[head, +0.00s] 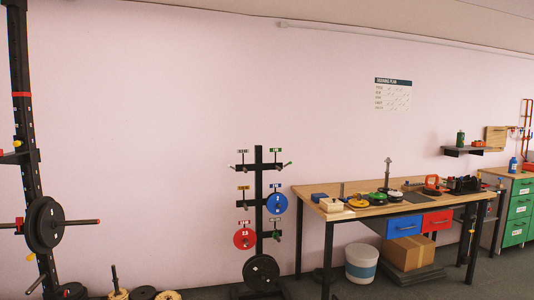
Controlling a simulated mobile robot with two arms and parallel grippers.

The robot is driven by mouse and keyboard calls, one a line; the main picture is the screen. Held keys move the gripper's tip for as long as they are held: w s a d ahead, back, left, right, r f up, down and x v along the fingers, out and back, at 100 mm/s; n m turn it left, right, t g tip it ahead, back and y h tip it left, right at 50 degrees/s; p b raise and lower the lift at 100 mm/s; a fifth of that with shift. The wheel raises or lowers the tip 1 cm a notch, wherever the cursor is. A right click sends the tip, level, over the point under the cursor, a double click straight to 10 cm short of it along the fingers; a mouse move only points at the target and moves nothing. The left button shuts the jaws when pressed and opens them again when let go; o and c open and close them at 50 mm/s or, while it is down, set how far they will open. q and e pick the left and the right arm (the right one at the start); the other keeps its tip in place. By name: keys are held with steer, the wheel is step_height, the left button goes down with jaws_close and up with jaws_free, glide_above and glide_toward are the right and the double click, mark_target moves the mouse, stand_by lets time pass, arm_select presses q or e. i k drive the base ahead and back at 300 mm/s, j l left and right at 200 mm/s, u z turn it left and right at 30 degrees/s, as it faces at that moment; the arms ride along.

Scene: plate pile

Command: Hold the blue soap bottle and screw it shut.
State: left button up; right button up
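A small blue bottle (512,165) stands upright at the far right, on the wooden top of the green drawer cabinet. It is far off and small, so I cannot tell whether it is the soap bottle or how its cap sits. Neither of my grippers shows in the head view.
A weight-plate tree (259,200) stands at centre, a tall rack (22,90) at left. A white bucket (361,263) and cardboard box (407,252) sit below the bench.

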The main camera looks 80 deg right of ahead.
mark_target(512, 165)
steer(key=z, duration=4.4)
steer(key=i+l, duration=0.1)
steer(key=i, duration=7.85)
steer(key=j, duration=0.05)
